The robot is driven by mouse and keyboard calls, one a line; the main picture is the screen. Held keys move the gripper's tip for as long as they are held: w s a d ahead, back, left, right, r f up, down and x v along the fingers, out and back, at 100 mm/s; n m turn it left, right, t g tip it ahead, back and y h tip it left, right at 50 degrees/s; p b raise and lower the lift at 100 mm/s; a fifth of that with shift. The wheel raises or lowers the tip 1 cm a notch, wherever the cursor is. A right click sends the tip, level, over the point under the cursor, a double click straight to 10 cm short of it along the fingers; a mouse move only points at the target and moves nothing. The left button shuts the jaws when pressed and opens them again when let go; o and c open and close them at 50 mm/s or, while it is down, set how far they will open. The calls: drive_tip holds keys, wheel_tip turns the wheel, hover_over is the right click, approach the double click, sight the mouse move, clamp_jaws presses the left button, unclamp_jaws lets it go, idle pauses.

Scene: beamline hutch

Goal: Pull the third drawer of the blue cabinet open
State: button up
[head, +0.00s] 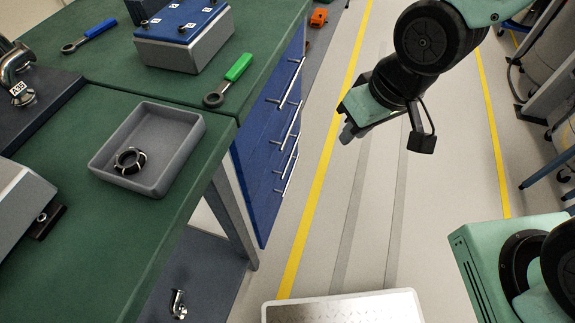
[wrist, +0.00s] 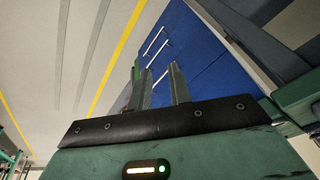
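The blue cabinet (head: 262,160) stands under the green bench, its front facing the aisle. The drawers look shut. In the wrist view the blue front (wrist: 198,48) lies beyond the fingers, with several handles (wrist: 156,48) above and between them. My gripper (head: 347,132) hangs over the aisle, right of the cabinet and apart from it. In the wrist view its two fingers (wrist: 160,85) stand apart with nothing between them.
The bench top (head: 70,200) holds a grey tray (head: 178,168) with a dark ring, a green-handled tool (head: 238,67) and a grey-blue box (head: 190,50). A bench leg (head: 236,222) stands near the cabinet. The aisle floor (head: 375,190) beside the yellow line is clear.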

drive_tip(key=w+f+m+t+y+b, duration=0.1)
drive_tip(key=w+f+m+y+b, duration=0.15)
drive_tip(key=f+b, duration=0.4)
drive_tip(key=w+f+m+t+y+b, duration=0.1)
drive_tip(key=w+f+b, duration=0.2)
drive_tip(key=f, duration=0.7)
drive_tip(key=w+f+m+t+y+b, duration=0.1)
drive_tip(key=w+f+m+b, duration=0.2)
drive_tip(key=f, duration=0.5)
drive_tip(key=m+t+y+b, duration=0.5)
drive_tip(key=m+t+b, duration=0.15)
drive_tip(key=b, duration=1.15)
approach(291, 154)
drive_tip(key=b+x, duration=0.1)
drive_tip(key=x, duration=0.2)
drive_tip(key=b+x, duration=0.2)
drive_tip(key=x, duration=0.1)
drive_tip(key=b+x, duration=0.1)
drive_tip(key=x, duration=0.3)
drive_tip(key=shift+f, duration=0.3)
clamp_jaws()
